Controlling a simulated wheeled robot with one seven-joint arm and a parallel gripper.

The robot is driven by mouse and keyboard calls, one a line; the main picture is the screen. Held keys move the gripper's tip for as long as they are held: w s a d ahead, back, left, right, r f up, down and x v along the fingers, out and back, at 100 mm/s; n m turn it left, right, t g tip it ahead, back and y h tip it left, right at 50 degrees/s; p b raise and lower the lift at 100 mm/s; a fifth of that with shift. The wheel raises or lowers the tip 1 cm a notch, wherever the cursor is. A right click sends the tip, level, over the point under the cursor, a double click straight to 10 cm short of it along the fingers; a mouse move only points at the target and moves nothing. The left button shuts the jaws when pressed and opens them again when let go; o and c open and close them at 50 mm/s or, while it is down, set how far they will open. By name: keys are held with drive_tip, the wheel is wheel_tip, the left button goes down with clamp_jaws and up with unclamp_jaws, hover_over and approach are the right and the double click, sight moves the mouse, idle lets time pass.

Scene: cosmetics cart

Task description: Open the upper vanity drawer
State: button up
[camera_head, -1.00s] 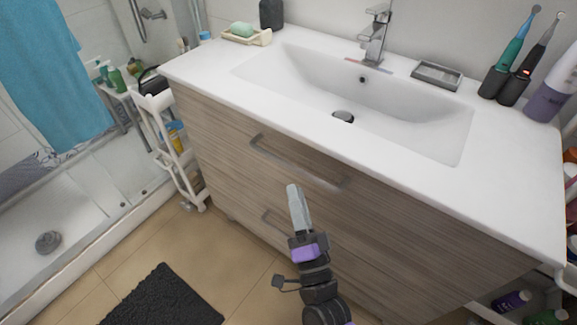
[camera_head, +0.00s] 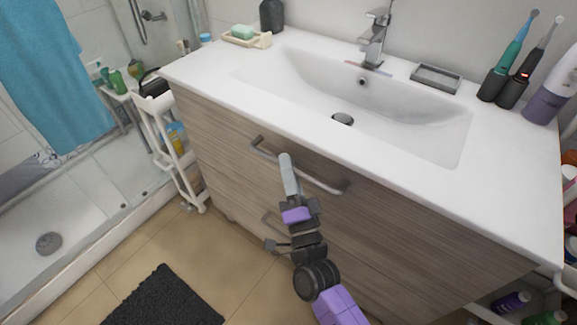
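The upper vanity drawer (camera_head: 222,138) has a wood-grain front under the white sink top. It looks closed. Its long metal bar handle (camera_head: 318,181) runs across the front, and my gripper covers part of it. My gripper (camera_head: 287,162) is at the middle of this handle in the picture, pointing up and away. Its light grey fingers overlap the bar; I cannot tell whether they touch it or whether they are open or shut.
The white sink counter (camera_head: 410,178) overhangs above the drawers. A white slim cart (camera_head: 163,136) stands left of the vanity. A dark mat (camera_head: 165,300) lies on the tiled floor. Toothbrushes (camera_head: 512,60) stand on the counter at right. Floor in front is clear around the mat.

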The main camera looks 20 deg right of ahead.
clamp_jaws()
idle(1.2)
